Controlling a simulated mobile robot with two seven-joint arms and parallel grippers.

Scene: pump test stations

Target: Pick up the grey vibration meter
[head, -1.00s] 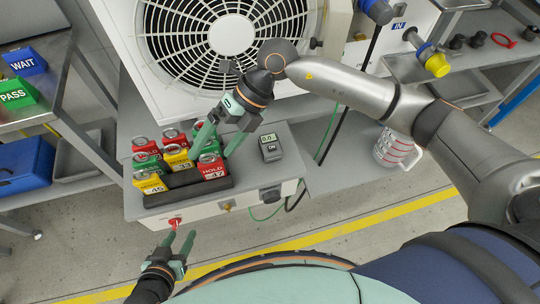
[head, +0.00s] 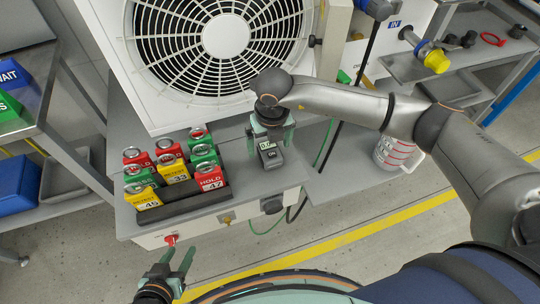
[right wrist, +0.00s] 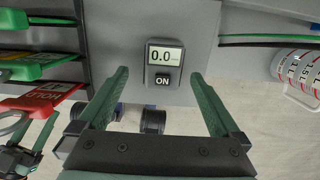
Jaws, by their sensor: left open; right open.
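The grey vibration meter (head: 270,154) stands on the grey bench, right of the tag rack. Its screen reads 0.0 above an ON button; it also shows in the right wrist view (right wrist: 163,65). My right gripper (head: 271,135) is open above the meter, and its fingers partly cover it in the head view. In the right wrist view the open fingers (right wrist: 163,85) lie to either side of the meter, with nothing between them held. My left gripper (head: 183,262) is open and empty, low in front of the bench.
A black rack (head: 190,203) of red, yellow and green tags stands left of the meter. A large fan unit (head: 285,80) is behind it. A measuring jug (head: 394,150) stands to the right. Hoses run down beside the bench's right part.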

